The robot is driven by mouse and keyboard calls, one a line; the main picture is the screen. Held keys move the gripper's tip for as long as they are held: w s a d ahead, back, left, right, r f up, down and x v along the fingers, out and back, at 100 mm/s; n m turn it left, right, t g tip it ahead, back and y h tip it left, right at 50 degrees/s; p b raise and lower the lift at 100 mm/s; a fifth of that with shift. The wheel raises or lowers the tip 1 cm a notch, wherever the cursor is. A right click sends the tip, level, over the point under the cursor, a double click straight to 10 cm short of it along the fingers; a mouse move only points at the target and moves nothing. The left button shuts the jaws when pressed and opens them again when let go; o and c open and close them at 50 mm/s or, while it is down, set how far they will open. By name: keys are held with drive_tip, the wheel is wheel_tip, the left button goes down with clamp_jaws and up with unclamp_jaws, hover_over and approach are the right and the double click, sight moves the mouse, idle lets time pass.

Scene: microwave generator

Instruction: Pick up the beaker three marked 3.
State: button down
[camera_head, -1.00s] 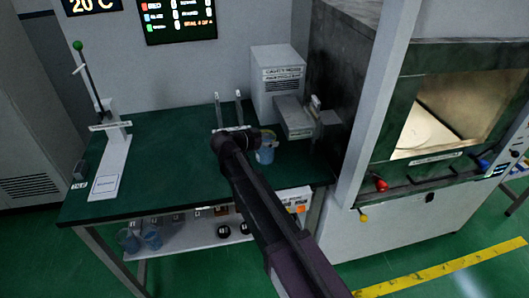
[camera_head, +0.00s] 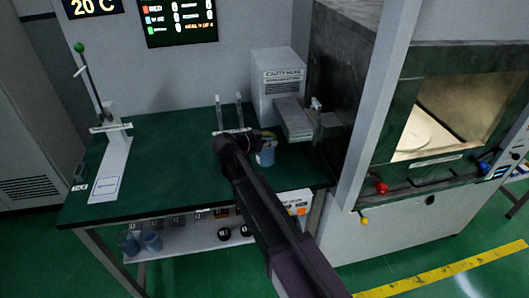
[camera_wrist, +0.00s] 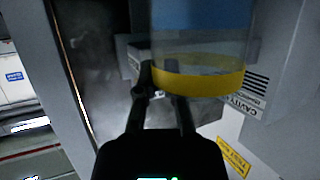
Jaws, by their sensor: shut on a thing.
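A clear beaker (camera_wrist: 200,60) with blue contents and a yellow band at its base fills the top of the wrist view. I cannot see a number on this beaker. I cannot tell whether it touches the green bench top (camera_head: 180,150).
A grey cavity unit (camera_head: 277,85) stands behind the beaker, with a grey block (camera_head: 294,118) close to its right. A stand (camera_head: 115,150) is at the bench's left. The bench's middle left is clear.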

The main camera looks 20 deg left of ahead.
idle(0.4)
drive_tip(key=s+a+r+p, duration=0.2)
drive_tip(key=s, duration=0.5)
drive_tip(key=s+a+r+p, duration=0.3)
drive_tip(key=s, duration=0.5)
drive_tip(key=shift+a, duration=0.1)
idle(0.8)
